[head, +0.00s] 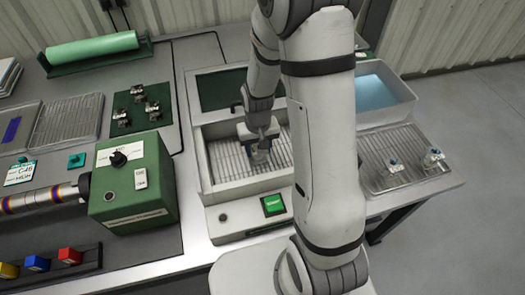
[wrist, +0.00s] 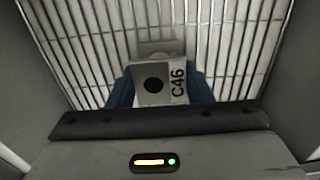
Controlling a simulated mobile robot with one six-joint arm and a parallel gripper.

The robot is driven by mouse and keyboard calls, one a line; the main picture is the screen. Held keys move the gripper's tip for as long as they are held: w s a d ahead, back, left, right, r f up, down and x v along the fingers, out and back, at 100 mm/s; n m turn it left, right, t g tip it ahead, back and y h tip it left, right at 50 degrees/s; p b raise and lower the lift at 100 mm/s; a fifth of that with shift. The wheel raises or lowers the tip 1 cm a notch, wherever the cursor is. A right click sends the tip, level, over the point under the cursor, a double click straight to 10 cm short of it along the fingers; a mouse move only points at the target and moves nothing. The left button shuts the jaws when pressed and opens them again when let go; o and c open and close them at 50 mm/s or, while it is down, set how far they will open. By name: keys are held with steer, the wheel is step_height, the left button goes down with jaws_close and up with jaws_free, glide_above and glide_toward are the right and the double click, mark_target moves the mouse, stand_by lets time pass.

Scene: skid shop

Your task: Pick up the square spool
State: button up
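A grey metal square spool (wrist: 153,85) with a dark round hole and a "C46" label shows in the wrist view, above a slatted floor. The blue fingers of my gripper (wrist: 158,92) flank it on both sides with no gap visible, so my gripper looks shut on it. In the head view my gripper (head: 261,150) points down inside the white open-topped washer basin (head: 212,188). The spool is small there and partly hidden by the fingers. I cannot tell whether it touches the slats.
The basin walls stand close around my gripper, with a raised dark green lid (head: 222,90) behind. A blue-lined tub (head: 385,92) and a wire tray (head: 378,178) with small metal parts are at right. A green control box (head: 130,185) stands at left.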

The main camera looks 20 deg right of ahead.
steer(key=shift+r, duration=0.1)
steer(key=c, duration=0.6)
